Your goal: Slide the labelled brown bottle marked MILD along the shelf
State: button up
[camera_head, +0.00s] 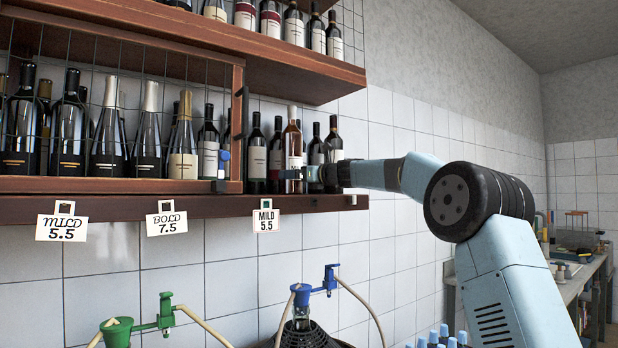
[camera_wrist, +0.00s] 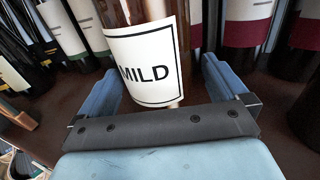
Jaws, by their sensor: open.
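The brown bottle (camera_head: 292,150) with a white label stands upright on the lower shelf (camera_head: 185,206), near its right end. In the wrist view the bottle's label (camera_wrist: 145,72) reads MILD. My gripper (camera_head: 300,174) reaches in from the right at the bottle's lower part. In the wrist view my gripper (camera_wrist: 172,88) is open, with one blue finger on each side of the bottle. A gap shows beside the left finger; contact on the right side is hard to tell. The bottle's foot is partly hidden by the gripper's dark crossbar.
Dark bottles (camera_head: 257,155) stand close on the left, and others (camera_head: 333,140) on the right and behind. A wire-fronted cabinet (camera_head: 120,110) holds several bottles further left. Price tags (camera_head: 265,216) hang from the shelf edge. Demijohns with green and blue taps (camera_head: 320,285) stand below.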

jog(key=shift+x, duration=1.15)
jog(key=shift+d, duration=0.1)
grip_shut()
jog(key=shift+r, duration=0.15)
jog(key=shift+s+a, duration=1)
jog(key=shift+a, duration=0.45)
jog(key=shift+s+a, duration=1.05)
jog(key=shift+a, duration=0.4)
jog(key=shift+s+a, duration=1)
jog(key=shift+a, duration=0.45)
dwell(1.8)
